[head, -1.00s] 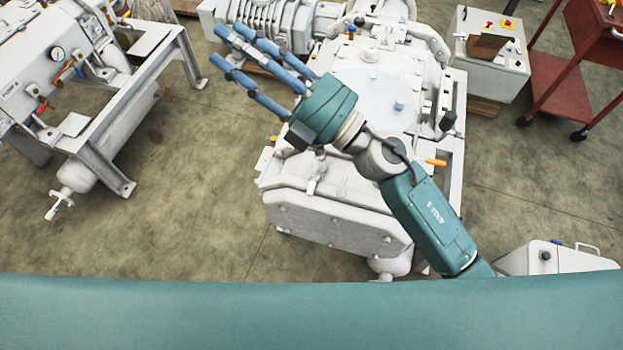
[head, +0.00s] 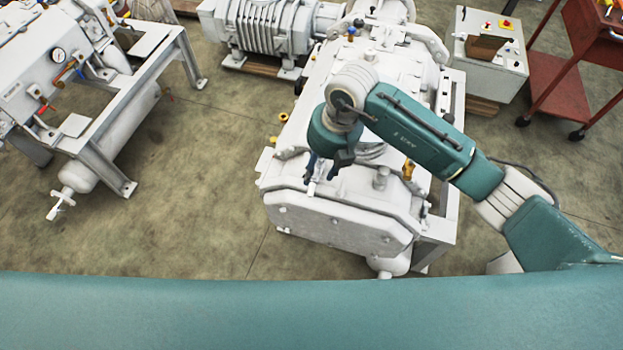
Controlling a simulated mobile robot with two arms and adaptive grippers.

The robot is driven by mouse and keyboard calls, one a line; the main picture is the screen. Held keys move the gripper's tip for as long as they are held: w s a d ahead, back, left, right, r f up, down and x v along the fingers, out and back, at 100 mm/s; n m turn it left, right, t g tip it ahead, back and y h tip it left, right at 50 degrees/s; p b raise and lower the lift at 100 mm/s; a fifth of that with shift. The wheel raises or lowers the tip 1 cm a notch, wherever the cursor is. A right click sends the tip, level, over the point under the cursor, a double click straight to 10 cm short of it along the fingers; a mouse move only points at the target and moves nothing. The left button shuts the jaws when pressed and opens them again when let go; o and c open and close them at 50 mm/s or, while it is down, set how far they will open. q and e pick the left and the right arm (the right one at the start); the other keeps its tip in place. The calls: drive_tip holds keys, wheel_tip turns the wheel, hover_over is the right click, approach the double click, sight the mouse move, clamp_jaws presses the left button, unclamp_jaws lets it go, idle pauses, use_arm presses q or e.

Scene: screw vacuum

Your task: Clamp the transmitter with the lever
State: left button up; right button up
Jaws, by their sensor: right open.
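My right gripper (head: 318,172) points down over the front part of the pale grey vacuum machine (head: 340,222). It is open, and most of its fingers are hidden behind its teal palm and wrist. A blue finger shows right beside a small pale upright fitting (head: 313,188) at the machine's front top edge. I cannot tell whether they touch, or whether this fitting is the transmitter or its lever. No other part can be clearly told as the transmitter. My left gripper is not in view.
A control box (head: 490,60) and a red cart (head: 560,75) stand at back right. The floor between left unit and machine is clear.

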sight(310, 186)
drive_tip(key=f+p, duration=0.1)
drive_tip(key=f, duration=0.2)
drive_tip(key=a+f, duration=0.1)
drive_tip(key=f, duration=0.1)
drive_tip(key=shift+a+f+p, duration=0.1)
drive_tip(key=shift+f+p, duration=0.25)
drive_tip(key=shift+f, duration=0.05)
drive_tip(key=shift+w+a+f, duration=0.15)
drive_tip(key=shift+f, duration=0.6)
clamp_jaws()
